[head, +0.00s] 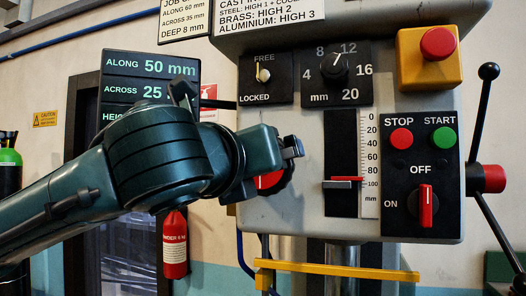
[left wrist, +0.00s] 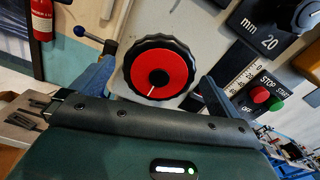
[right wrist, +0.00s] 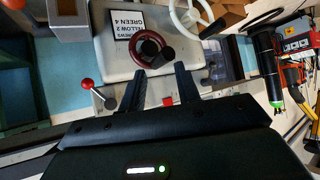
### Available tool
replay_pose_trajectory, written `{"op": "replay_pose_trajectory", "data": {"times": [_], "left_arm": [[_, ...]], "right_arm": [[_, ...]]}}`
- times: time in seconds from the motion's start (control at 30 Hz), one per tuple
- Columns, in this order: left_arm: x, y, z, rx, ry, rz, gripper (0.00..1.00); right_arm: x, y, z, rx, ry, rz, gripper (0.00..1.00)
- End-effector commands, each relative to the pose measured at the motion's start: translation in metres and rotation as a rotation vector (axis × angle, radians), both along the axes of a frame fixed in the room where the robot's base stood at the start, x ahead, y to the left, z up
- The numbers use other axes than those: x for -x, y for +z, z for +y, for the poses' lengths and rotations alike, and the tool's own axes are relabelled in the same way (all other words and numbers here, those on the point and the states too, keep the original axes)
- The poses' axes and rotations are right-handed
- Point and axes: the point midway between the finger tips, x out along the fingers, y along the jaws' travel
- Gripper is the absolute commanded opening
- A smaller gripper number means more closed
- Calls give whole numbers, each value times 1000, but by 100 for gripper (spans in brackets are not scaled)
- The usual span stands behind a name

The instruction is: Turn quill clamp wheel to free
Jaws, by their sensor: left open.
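The clamp wheel, black and ridged with a red face, shows whole in the left wrist view (left wrist: 172,58). A white line on its face runs from the hub towards the bottom. In the head view my gripper hides most of it, leaving some red face (head: 268,180) and dark rim. My left gripper (left wrist: 158,78) is open, with one finger on each side of the wheel; contact cannot be told. A FREE/LOCKED plate (head: 280,92) with a small pale pointer (head: 259,70) is above; the pointer leans towards FREE. My right gripper (right wrist: 160,75) is apart and empty, away from the wheel.
A depth scale (head: 370,150), stop and start buttons (head: 401,139) and an off/on switch (head: 426,205) are right of the wheel. A yellow bar (head: 335,270) crosses below. A dark red ring (right wrist: 148,47) and red-knobbed lever (right wrist: 88,84) lie beyond my right gripper.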

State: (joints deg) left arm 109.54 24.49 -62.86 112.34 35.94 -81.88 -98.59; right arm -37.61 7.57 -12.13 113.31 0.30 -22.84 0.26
Motion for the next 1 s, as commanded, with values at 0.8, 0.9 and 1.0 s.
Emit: {"op": "replay_pose_trajectory", "data": {"times": [0.8,0.9,1.0], "left_arm": [[-37,0,-12,0,-1,0,85],[-37,0,-12,0,-1,0,77],[-37,0,-12,0,-1,-1,69]], "right_arm": [[3,1,-4,22,14,17,33],[3,1,-4,21,14,16,33],[3,1,-4,21,14,15,33]]}}
